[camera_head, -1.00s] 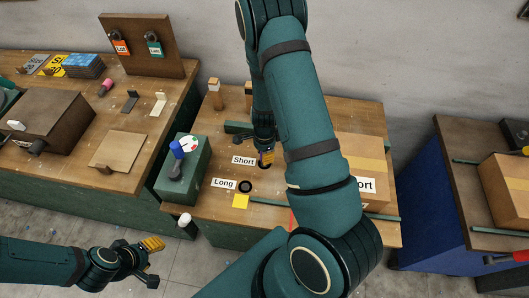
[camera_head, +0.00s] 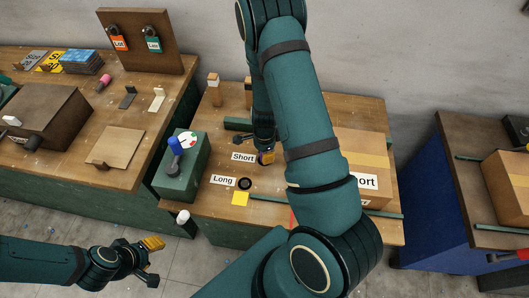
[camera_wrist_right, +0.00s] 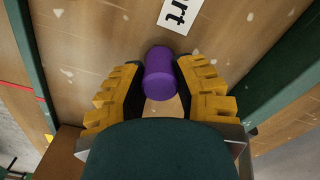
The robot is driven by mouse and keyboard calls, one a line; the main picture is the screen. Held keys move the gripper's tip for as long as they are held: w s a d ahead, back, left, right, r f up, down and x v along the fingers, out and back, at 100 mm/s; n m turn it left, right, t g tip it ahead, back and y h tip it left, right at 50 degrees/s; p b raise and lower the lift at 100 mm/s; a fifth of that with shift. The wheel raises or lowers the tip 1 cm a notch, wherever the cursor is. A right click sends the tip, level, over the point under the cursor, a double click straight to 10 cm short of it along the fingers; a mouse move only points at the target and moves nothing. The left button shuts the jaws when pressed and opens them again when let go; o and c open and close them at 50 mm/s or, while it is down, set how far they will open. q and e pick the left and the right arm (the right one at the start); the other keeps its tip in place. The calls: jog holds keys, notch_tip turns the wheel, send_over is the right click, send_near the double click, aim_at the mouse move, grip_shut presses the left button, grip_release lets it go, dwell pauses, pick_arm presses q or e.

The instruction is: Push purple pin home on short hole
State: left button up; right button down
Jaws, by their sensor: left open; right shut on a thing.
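In the right wrist view the purple pin (camera_wrist_right: 160,75) is a smooth cylinder between the yellow-padded fingers of my right gripper (camera_wrist_right: 160,88), which is shut on it. In the head view my right gripper (camera_head: 264,156) points down at the hole beside the "Short" label (camera_head: 243,157). The pin's lower end and the short hole are largely hidden there, so I cannot tell how deep the pin sits. My left gripper (camera_head: 154,260) is open and empty, off the bench at lower left.
A green box (camera_head: 182,170) with a lever stands left. A cardboard box (camera_head: 362,152) stands right, partly behind my right arm.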

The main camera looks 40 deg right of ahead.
jog(key=shift+f, duration=0.25)
jog(key=c, duration=0.7)
grip_release()
jog(key=shift+r, duration=0.15)
notch_tip(320, 180, up, 12)
jog(key=shift+f, duration=0.1)
